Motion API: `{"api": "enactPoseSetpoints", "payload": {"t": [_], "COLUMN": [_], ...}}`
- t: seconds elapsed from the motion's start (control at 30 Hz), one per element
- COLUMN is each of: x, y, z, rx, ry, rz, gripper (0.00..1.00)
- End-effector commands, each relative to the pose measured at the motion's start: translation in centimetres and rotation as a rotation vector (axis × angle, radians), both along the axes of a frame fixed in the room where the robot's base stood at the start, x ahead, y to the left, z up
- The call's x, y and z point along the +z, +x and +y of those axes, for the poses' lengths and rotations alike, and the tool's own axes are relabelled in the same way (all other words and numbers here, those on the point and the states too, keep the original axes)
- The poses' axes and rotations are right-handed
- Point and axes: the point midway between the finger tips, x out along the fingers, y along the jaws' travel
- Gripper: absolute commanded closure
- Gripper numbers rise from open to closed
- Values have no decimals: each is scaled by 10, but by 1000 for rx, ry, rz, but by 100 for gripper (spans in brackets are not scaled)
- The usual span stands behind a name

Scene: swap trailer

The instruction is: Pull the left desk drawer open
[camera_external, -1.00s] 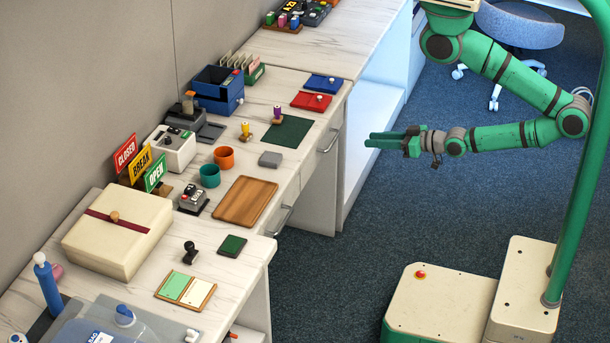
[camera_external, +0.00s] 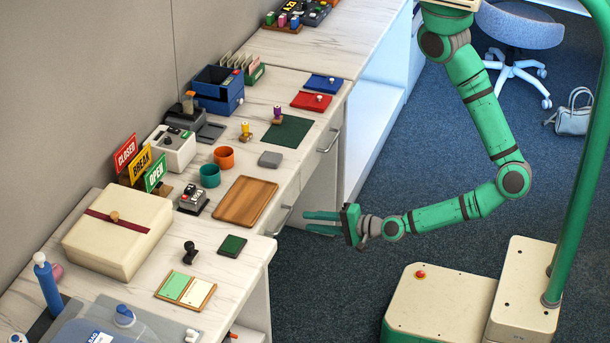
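The left desk drawer (camera_external: 294,197) is in the front of the white desk, below the wooden tray. It looks shut. Its metal bar handle (camera_external: 284,221) shows at the desk's front edge. My gripper (camera_external: 307,222) is just right of this handle, with its fingers pointing left at it. The two green fingers are apart with a gap between them, and nothing is held. The fingertips look a little short of the handle; the exact distance cannot be told from this view.
A second drawer handle (camera_external: 329,141) is farther back on the desk. A wooden tray (camera_external: 245,201) and a green mat (camera_external: 287,131) lie on the desktop near the edge. The blue carpet (camera_external: 330,290) in front of the desk is clear. A bag (camera_external: 574,119) and an office chair (camera_external: 519,25) are far right.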

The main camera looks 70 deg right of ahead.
Motion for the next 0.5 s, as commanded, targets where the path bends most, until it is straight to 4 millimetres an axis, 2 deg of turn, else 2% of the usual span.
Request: {"api": "enactPoseSetpoints", "payload": {"t": [0.03, 0.2, 0.4, 0.5], "x": [-1, -8, -13, -15], "y": [11, 40, 65, 71], "z": [-1, -1, -1, 0], "rx": [-3, -3, 0, -1], "ry": [-2, -2, -3, -2], "rz": [-3, -2, -1, 0], "gripper": [73, 73, 73, 73]}}
